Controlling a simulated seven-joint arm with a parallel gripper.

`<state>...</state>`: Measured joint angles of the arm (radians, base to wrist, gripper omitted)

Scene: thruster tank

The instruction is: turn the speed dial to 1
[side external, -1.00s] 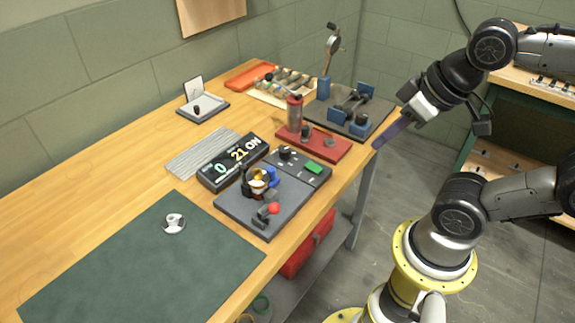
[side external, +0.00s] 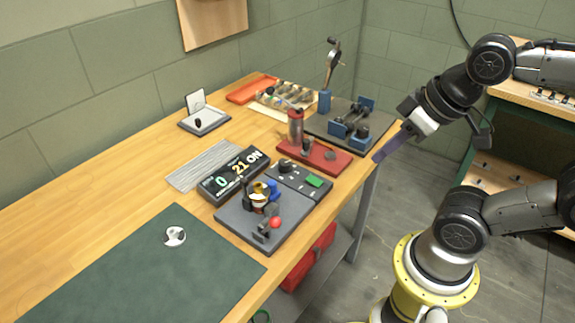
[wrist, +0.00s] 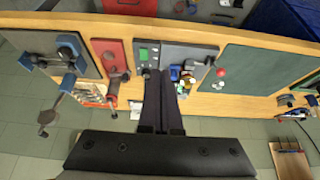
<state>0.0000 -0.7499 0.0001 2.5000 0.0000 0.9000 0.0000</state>
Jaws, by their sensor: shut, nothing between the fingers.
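The speed dial (side external: 285,167) is a black knob on a dark control panel (side external: 300,184) with a green button (side external: 314,181). In the wrist view the panel (wrist: 165,51) lies beyond my fingers, with the green button (wrist: 143,54) just left of them. The display (side external: 235,174) beside the panel reads 0, 21 and ON. The dial's setting is too small to read. My gripper (side external: 377,159) is shut and empty, off the bench's right front edge and apart from the panel. Its dark fingers (wrist: 160,73) cover part of the view near the dial.
A grey plate (side external: 262,222) with a small motor and a red-knobbed lever adjoins the panel. A red base (side external: 325,159) with an upright cylinder stands between the panel and a dark plate with blue blocks (side external: 348,130). The green mat (side external: 130,270) is mostly clear.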

